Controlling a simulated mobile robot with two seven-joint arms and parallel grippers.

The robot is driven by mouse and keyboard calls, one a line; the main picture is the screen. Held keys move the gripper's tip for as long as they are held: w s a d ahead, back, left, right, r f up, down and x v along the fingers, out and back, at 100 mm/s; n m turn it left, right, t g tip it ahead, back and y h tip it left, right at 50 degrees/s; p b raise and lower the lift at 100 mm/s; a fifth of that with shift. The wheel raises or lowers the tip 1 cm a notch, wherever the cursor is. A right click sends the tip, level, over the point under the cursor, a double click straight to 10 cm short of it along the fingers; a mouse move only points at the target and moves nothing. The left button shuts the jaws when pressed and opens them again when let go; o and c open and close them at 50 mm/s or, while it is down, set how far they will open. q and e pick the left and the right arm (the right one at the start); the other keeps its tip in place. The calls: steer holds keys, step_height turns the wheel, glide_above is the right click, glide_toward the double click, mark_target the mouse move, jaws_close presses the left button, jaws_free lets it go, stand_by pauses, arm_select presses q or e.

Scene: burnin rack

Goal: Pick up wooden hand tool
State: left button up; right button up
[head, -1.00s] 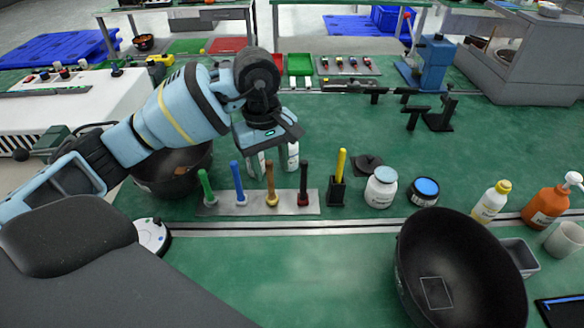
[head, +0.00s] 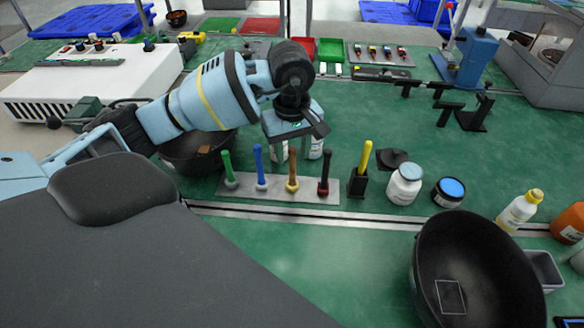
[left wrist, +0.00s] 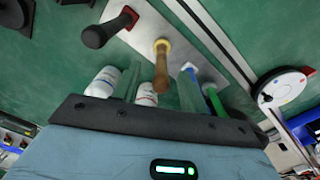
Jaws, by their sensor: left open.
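The wooden hand tool (head: 292,172) stands upright in a grey rack (head: 250,187), brown handle up, between a blue tool (head: 260,168) and a dark red one (head: 324,174). My left gripper (head: 296,140) is open and empty, above and behind the rack in the head view. In the left wrist view the wooden tool (left wrist: 161,68) points its handle toward the camera, and the gripper's fingers (left wrist: 160,88) appear on either side of it. I cannot tell how far along the handle they reach. My right gripper is not in view.
A green tool (head: 228,170) stands at the rack's left end. A yellow tool in a black holder (head: 358,184) is right of it. Two white bottles (head: 315,147) stand behind the rack. A black bowl (head: 185,158) sits left, a larger one (head: 425,265) at front right.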

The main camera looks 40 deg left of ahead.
mark_target(293, 180)
arm_select(q)
steer(key=shift+f, duration=1.9)
steer(key=shift+c, duration=0.2)
jaws_close()
